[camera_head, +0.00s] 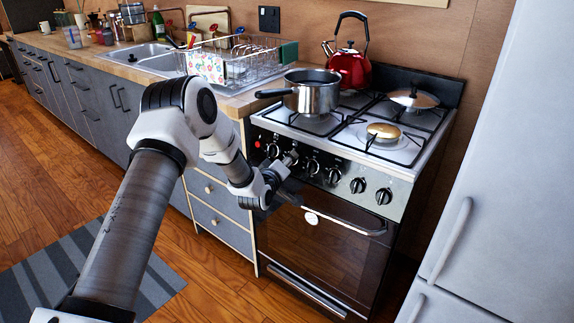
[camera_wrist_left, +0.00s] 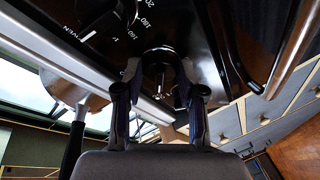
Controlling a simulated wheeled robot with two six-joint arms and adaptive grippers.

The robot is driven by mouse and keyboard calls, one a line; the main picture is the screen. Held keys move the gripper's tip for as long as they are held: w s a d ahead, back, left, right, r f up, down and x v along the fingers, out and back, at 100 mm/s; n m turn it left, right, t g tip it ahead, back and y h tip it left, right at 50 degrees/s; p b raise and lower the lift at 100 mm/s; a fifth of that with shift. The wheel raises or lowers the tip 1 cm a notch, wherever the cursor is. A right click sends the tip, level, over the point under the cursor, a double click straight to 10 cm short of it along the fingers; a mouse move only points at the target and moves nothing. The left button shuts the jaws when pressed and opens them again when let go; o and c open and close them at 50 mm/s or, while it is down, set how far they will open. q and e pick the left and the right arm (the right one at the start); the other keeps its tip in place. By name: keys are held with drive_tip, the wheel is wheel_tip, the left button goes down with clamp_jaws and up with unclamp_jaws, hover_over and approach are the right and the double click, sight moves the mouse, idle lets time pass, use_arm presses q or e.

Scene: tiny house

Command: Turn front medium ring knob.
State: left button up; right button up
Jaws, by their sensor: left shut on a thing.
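The stove's front panel (camera_head: 345,192) carries a row of black knobs with light markings. My left gripper (camera_head: 288,160) is at the left part of this row, shut on one knob. In the left wrist view the gripped dark knob (camera_wrist_left: 160,62) sits between the two fingertips of my left gripper (camera_wrist_left: 160,75). Which ring the gripped knob belongs to cannot be read. My right gripper is not in view.
A steel pot (camera_head: 313,95) stands on the left front burner, its handle pointing left. A red kettle (camera_head: 349,68) stands behind. The oven handle (camera_head: 345,219) runs below the knobs. A fridge (camera_head: 490,170) is at right, and a sink counter with a dish rack (camera_head: 250,62) at left.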

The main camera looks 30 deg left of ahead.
use_arm(q)
drive_tip(key=shift+r+n+g, duration=0.1)
drive_tip(key=shift+n+g, duration=0.2)
drive_tip(key=shift+n, duration=0.9)
drive_tip(key=o, duration=1.2)
drive_tip(key=shift+c, duration=0.2)
drive_tip(key=v, duration=1.2)
drive_tip(key=shift+d, duration=0.2)
drive_tip(key=shift+w, duration=0.1)
